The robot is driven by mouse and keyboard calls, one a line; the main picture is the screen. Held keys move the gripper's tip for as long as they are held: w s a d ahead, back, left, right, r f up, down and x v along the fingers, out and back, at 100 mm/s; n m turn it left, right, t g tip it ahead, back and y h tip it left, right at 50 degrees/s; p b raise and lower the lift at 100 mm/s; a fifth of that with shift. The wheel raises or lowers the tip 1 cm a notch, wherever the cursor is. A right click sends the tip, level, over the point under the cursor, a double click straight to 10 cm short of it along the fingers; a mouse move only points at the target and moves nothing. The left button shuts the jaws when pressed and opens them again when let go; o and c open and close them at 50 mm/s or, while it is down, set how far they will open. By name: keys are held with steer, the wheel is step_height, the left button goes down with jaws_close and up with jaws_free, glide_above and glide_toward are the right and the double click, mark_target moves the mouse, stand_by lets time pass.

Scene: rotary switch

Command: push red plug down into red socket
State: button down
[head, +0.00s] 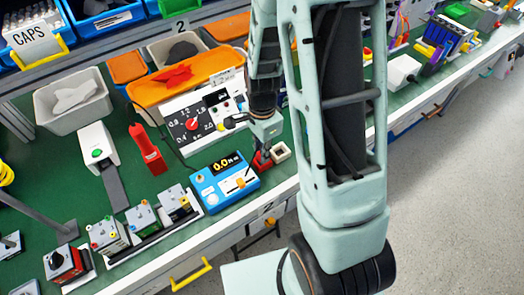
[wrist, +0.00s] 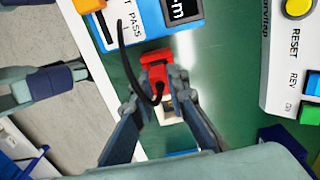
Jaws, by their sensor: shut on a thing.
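My gripper (wrist: 160,84) is shut on the red plug (wrist: 157,74) in the wrist view, one finger on each side. A black cable curves up from the plug to the left. The red socket (wrist: 156,56) is a red block on the green bench, just beyond the fingertips. The plug overlaps it in this view, and I cannot tell how deep the plug sits. In the head view my gripper (head: 263,150) points down over the red socket (head: 261,163), beside the blue meter; the plug is mostly hidden there.
A white socket block (head: 281,152) stands close beside the red one; part of it (wrist: 169,108) shows between my fingers. The blue meter (head: 225,182) is close on the left. A white panel with a dial (head: 192,124) stands behind. The bench's front edge is near.

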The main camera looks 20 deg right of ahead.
steer(key=shift+f, duration=0.4)
steer(key=c, duration=1.8)
jaws_free()
step_height(320, 180, up, 12)
steer(key=shift+r, duration=0.1)
